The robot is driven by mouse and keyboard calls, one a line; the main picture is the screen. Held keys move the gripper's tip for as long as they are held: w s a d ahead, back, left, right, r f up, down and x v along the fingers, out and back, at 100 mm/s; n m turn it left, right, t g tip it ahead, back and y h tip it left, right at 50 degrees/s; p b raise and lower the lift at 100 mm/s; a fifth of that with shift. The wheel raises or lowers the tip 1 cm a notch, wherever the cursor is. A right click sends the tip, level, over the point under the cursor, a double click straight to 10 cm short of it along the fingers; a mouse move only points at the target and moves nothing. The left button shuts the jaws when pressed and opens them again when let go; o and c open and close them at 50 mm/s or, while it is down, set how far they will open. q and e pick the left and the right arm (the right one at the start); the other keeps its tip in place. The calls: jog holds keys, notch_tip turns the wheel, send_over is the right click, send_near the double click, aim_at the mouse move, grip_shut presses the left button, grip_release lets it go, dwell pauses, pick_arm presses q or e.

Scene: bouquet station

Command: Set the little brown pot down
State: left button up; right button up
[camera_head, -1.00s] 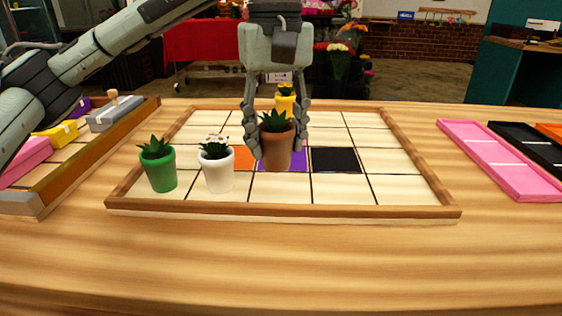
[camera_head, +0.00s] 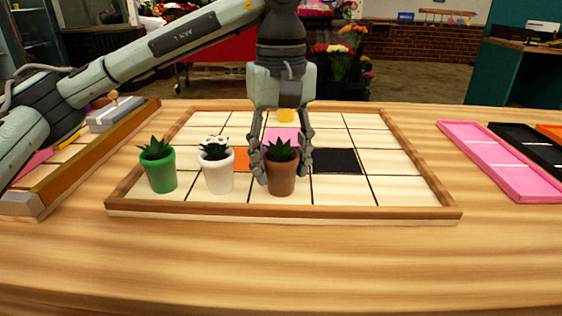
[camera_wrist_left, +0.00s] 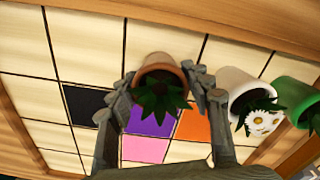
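The little brown pot (camera_head: 281,186) holds a dark green succulent and is upright over a plain front-row square of the wooden grid tray (camera_head: 405,190). Its base looks level with the neighbouring pots' bases; I cannot tell whether it touches the tray. My left gripper (camera_head: 281,168) points down with its fingers on both sides of the pot, closed on it. The left wrist view shows the brown pot (camera_wrist_left: 160,72) between the fingertips (camera_wrist_left: 160,80). My right gripper is not in view.
A white pot (camera_head: 218,176) with white flowers stands just left, then a green pot (camera_head: 161,174). Orange (camera_head: 241,158), pink (camera_head: 283,139) and black (camera_head: 336,161) squares mark the grid. Front-right squares are clear.

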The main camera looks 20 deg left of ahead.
aim_at(281, 139)
pick_arm(q)
jog(key=shift+o, duration=1.4)
jog(key=shift+r, duration=0.1)
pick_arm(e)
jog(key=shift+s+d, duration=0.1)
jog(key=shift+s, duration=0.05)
pick_arm(q)
jog(key=shift+r+p, duration=0.2)
jog(key=shift+p, duration=0.1)
jog(key=shift+r, duration=0.55)
notch_tip(281, 139, up, 6)
jog(key=shift+f, duration=0.15)
notch_tip(281, 139, up, 5)
jog(key=shift+p, duration=0.6)
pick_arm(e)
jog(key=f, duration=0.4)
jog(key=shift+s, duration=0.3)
